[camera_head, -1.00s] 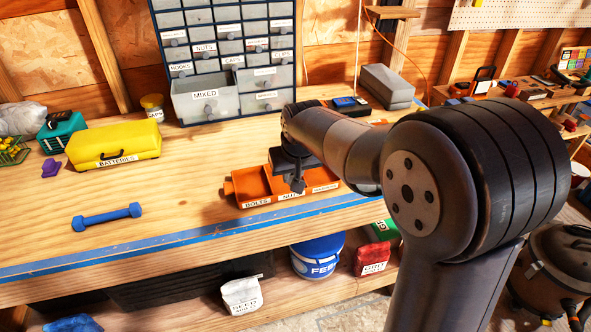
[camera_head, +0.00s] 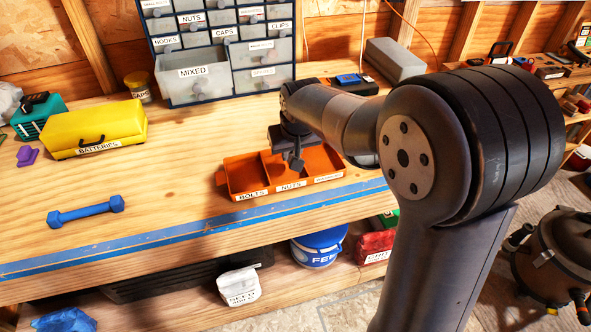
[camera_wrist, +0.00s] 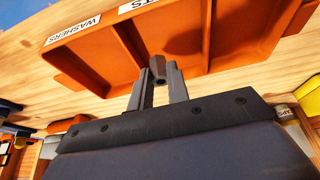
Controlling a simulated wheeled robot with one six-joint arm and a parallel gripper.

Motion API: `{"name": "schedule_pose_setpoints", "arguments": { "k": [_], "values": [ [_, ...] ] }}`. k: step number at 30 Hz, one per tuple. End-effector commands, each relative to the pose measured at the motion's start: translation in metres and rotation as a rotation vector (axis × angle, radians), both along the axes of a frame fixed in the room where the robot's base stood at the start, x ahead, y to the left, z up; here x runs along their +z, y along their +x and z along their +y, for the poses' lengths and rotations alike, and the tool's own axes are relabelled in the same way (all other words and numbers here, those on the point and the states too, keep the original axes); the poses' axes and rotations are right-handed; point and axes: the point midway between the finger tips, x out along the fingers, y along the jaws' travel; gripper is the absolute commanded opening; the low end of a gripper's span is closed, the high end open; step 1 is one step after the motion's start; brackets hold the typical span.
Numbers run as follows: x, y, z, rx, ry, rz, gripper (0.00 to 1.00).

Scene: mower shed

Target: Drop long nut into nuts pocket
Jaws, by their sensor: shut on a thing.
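The orange tray (camera_head: 224,182) lies on the workbench with front labels for bolts, nuts and a third pocket, which reads washers in the wrist view. My gripper (camera_head: 298,167) is over the nuts pocket (camera_head: 283,180), in the middle. In the wrist view, my gripper (camera_wrist: 160,85) is shut on the long nut (camera_wrist: 158,68), a small dark grey piece between the fingertips. The nut shows against the middle pocket, between two dividers. Its exact height above the pocket floor is hard to tell. In the head view the nut is too small to make out clearly.
A drawer cabinet (camera_head: 223,55) stands behind the tray, its mixed drawer (camera_head: 197,82) pulled out. A yellow batteries case (camera_head: 95,128) and a blue dumbbell (camera_head: 86,211) lie to the left. Bare bench lies between the dumbbell and the tray.

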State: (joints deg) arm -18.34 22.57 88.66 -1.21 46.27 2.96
Motion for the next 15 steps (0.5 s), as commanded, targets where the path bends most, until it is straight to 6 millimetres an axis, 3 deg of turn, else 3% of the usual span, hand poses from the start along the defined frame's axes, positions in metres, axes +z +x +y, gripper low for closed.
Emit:
{"name": "schedule_pose_setpoints", "arguments": {
  "k": [3, 12, 13, 15],
  "values": [
    [-0.0134, -0.0002, 0.0, 0.0, 0.0, 0.001, 0.0],
    [-0.014, -0.0001, 0.0, 0.0, 0.0, 0.001, 0.0],
    [-0.014, -0.0001, 0.0, 0.0, 0.0, 0.001, 0.18],
    [-0.0139, -0.0002, 0.0, 0.0, 0.0, 0.001, 0.24]
  ]
}}
